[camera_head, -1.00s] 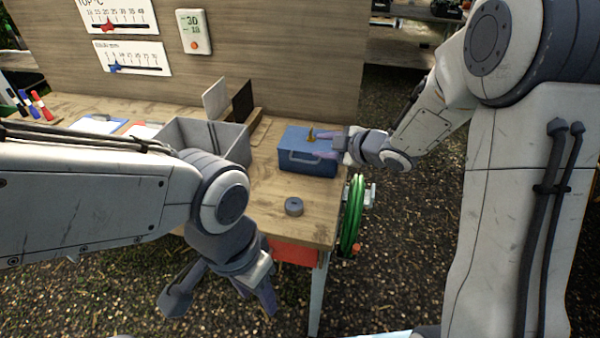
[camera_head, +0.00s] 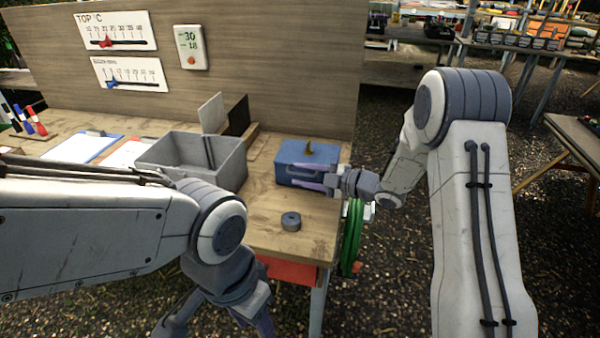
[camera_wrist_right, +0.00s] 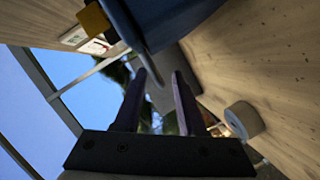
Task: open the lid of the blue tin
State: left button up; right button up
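The blue tin (camera_head: 290,152) sits on the wooden bench near its right end, its lid down. A small gold-brown piece (camera_head: 308,148) stands up on its top; a yellowish piece (camera_wrist_right: 93,18) shows beside the tin's blue body (camera_wrist_right: 175,18) in the right wrist view. My right gripper (camera_head: 308,177) is open at the tin's front, coming from the right, and partly hides the front and handle. My left gripper (camera_head: 216,322) is open and empty, low before the bench.
A grey ring-shaped piece (camera_head: 291,221) lies on the bench in front of the tin. A grey open bin (camera_head: 194,165) stands left of it. A green coil (camera_head: 352,238) hangs at the bench's right end. A wooden panel (camera_head: 270,70) rises behind.

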jog(key=shift+w+a+f, duration=0.15)
jog(key=shift+w+a, duration=0.2)
jog(key=shift+a, duration=0.2)
grip_shut()
jog(key=shift+s+f, duration=0.1)
jog(key=shift+f, duration=0.15)
dwell(0.9)
